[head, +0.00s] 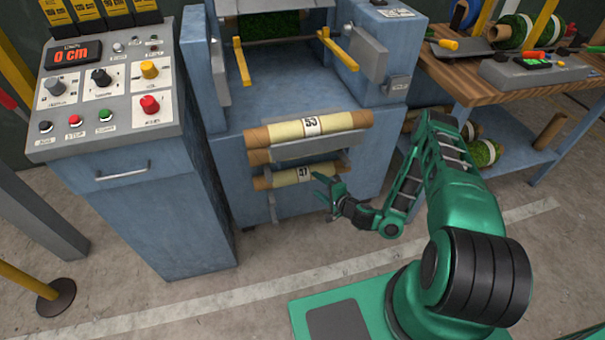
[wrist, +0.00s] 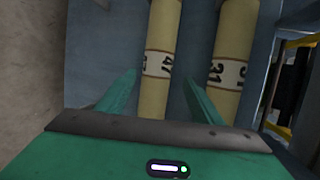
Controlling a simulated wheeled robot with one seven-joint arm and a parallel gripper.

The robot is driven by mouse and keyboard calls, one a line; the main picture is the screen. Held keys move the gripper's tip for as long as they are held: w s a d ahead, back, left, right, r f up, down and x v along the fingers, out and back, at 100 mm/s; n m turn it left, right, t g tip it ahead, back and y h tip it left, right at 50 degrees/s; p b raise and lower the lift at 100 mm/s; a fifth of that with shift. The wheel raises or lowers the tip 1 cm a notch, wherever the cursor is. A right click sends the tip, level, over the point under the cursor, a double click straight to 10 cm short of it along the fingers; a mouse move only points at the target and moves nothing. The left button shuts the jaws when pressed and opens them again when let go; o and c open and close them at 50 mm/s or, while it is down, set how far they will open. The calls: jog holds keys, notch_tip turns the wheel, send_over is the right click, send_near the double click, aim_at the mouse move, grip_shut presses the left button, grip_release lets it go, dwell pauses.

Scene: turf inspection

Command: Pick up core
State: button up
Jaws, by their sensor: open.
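Pale yellow cores with brown ends lie on a rack on the front of a blue machine. The top core (head: 310,128) is labelled 53. A lower core labelled 47 (head: 290,176) also shows in the wrist view (wrist: 157,65). Beside it in the wrist view is a core labelled 31 (wrist: 230,70). My gripper (head: 322,188) is open at the right end of the 47 core. In the wrist view, my gripper's fingers (wrist: 160,77) appear on either side of the 47 core, the right one between both cores. I cannot tell whether they touch it.
A control cabinet (head: 205,220) with a display reading 0 cm stands left of the machine (head: 300,72). A wooden workbench (head: 455,80) with tools and turf rolls stands at the right. A yellow post (head: 22,282) stands at the far left.

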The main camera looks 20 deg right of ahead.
aim_at(307, 177)
jog(key=shift+d+f+x, duration=0.15)
jog(key=shift+x, duration=2.55)
jog(key=shift+d+f+x, duration=0.1)
jog(key=shift+f+x, duration=0.05)
jog(key=shift+x, duration=2.55)
jog(key=shift+c, duration=0.5)
jog(key=c, duration=1.1)
